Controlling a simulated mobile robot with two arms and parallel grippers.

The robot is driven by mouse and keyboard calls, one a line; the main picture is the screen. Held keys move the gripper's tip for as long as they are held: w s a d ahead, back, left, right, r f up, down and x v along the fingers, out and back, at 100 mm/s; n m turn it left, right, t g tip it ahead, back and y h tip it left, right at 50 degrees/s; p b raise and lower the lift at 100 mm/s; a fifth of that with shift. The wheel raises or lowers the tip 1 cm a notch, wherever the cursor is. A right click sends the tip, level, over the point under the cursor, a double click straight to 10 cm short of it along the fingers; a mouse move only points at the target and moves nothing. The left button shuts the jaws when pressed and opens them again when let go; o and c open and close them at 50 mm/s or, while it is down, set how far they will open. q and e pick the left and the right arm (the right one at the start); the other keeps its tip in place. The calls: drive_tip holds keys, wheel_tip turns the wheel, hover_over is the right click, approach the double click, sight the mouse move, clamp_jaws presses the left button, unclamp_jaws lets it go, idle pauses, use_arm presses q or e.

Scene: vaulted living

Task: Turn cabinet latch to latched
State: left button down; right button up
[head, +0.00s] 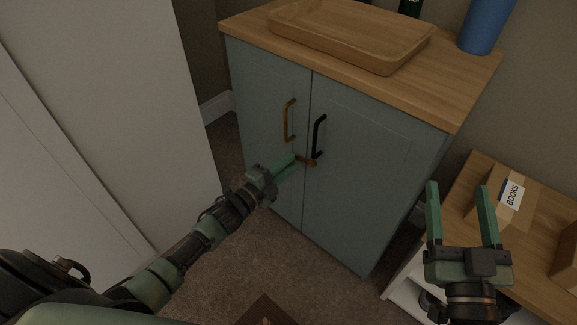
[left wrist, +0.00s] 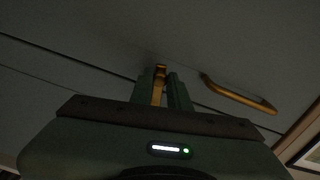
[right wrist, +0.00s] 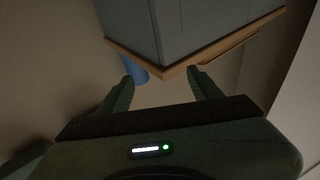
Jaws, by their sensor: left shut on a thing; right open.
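The grey-blue cabinet (head: 262,120) has two doors, both closed. A small brass latch (head: 307,161) sits at the seam between the doors, below the handles. My left gripper (head: 294,160) is at the latch and shut on it. In the left wrist view the brass latch piece (left wrist: 159,86) stands between the fingers of my left gripper (left wrist: 162,88). A brass handle (head: 290,120) is on the left door and a black handle (head: 319,137) on the right door. My right gripper (head: 460,216) is open and empty, to the right of the cabinet.
A wooden tray (head: 350,38) and a blue cylinder (head: 486,25) stand on the cabinet top. A low shelf (head: 462,182) with a box labelled BOOKS (head: 492,214) is at the right, near my right gripper. A white panel (head: 120,90) stands at the left.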

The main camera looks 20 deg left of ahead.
use_arm(q)
drive_tip(key=shift+r+m+p, duration=0.3)
drive_tip(key=shift+r+m, duration=0.4)
drive_tip(key=shift+m, duration=0.6)
use_arm(e)
drive_tip(key=shift+w+d+f+g+h, duration=0.15)
drive_tip(key=shift+f+g, duration=0.35)
drive_tip(key=shift+f, duration=0.35)
drive_tip(key=shift+w+f+g+h, duration=0.15)
drive_tip(key=shift+f+g, duration=0.35)
drive_tip(key=shift+f, duration=0.3)
drive_tip(key=shift+s, duration=0.1)
use_arm(q)
drive_tip(key=c, duration=1.3)
unclamp_jaws()
drive_tip(key=shift+c, duration=0.2)
drive_tip(key=shift+s, duration=0.1)
drive_tip(key=p+v, duration=0.1)
drive_tip(key=v, duration=0.6)
drive_tip(key=shift+s+a+p, duration=0.15)
drive_tip(key=shift+s+p, duration=0.15)
use_arm(e)
wheel_tip(320, 180, down, 7)
drive_tip(key=s+d+g+h, duration=0.1)
drive_tip(key=g, duration=0.3)
drive_tip(key=shift+s+d+f, duration=0.2)
drive_tip(key=shift+s+d, duration=0.05)
drive_tip(key=shift+s, duration=0.15)
